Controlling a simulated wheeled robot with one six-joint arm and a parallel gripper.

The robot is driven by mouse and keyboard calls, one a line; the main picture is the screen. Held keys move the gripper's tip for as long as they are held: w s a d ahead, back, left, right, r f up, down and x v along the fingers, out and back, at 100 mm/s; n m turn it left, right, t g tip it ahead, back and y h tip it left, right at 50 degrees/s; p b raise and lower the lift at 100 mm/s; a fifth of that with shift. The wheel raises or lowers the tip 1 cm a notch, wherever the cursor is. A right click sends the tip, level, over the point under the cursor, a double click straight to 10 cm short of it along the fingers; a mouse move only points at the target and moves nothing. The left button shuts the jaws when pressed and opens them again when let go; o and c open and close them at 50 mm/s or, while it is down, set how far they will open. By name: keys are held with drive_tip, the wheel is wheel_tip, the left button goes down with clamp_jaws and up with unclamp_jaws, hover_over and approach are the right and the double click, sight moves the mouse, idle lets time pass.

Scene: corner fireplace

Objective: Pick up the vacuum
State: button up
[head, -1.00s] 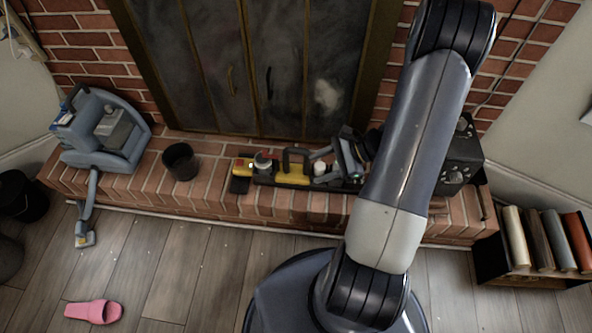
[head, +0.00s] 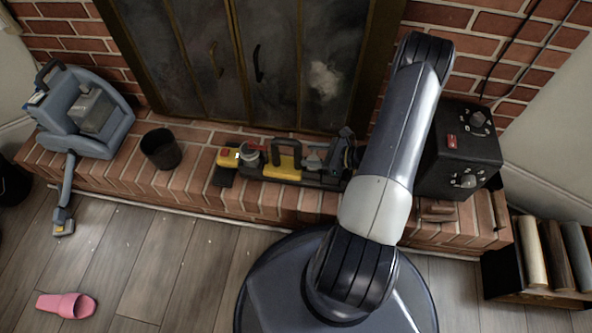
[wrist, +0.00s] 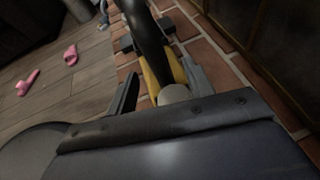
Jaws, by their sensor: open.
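A yellow and black tool with a dark arched handle, which looks like a handheld vacuum (head: 283,163), lies along the brick hearth. A larger blue-grey machine with a hose and floor head, possibly also a vacuum (head: 85,115), stands at the hearth's left end. My gripper (head: 342,158) is low over the right end of the yellow tool, partly hidden by my arm. In the wrist view, the jaws of my gripper (wrist: 158,75) are open, and the black handle and yellow body (wrist: 157,72) show between and beyond them. I cannot tell whether they touch.
A black bucket (head: 160,149) stands left of the tool. A black box with knobs (head: 460,150) stands close right of my arm. Dark fireplace doors (head: 250,70) rise behind. A pink slipper (head: 66,304) lies on the floor.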

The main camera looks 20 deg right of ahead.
sight(297, 154)
drive_tip(key=shift+b+x, duration=0.95)
drive_tip(key=shift+x, duration=1.75)
drive_tip(key=shift+a+r, duration=0.15)
drive_tip(key=shift+r, duration=0.05)
drive_tip(key=shift+s, duration=0.1)
clamp_jaws()
drive_tip(key=shift+r, duration=0.1)
